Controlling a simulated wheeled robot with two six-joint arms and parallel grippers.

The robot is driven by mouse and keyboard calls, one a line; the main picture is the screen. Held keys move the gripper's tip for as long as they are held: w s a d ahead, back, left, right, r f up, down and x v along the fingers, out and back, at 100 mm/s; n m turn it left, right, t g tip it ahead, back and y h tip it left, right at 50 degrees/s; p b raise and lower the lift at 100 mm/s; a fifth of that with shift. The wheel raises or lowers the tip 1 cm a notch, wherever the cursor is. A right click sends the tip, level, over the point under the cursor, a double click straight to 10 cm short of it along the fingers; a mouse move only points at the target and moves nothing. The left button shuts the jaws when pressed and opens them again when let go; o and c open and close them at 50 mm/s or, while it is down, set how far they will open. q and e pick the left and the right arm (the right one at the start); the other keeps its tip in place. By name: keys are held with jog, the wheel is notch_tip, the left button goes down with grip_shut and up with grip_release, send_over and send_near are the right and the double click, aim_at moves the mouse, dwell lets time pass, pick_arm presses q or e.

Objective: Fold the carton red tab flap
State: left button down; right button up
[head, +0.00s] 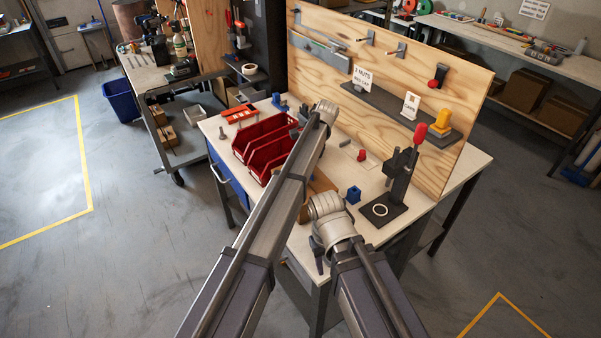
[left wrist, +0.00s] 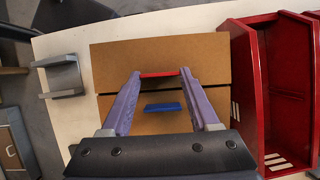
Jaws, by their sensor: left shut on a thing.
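The brown carton (left wrist: 110,62) lies below my left gripper in the left wrist view. A dark seam crosses its top between two panels. The red tab (left wrist: 160,74) is on the panel farther up the picture, and a blue tab (left wrist: 162,107) is on the nearer panel. My left gripper (left wrist: 160,76) has its fingertips at the two ends of the red tab and is shut on it. In the head view only part of the carton (head: 317,190) shows beside my left arm, which hides that gripper. My right wrist is near the table's front edge; its fingers are not clear.
Red bins (head: 262,136) stand beside the carton. A grey bracket-like piece (left wrist: 62,77) is on the carton's other side.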

pick_arm(q)
jog(key=shift+c, duration=0.6)
grip_release()
jog(key=p+v, duration=0.7)
jog(key=v, duration=0.1)
jog(key=shift+f, duration=0.1)
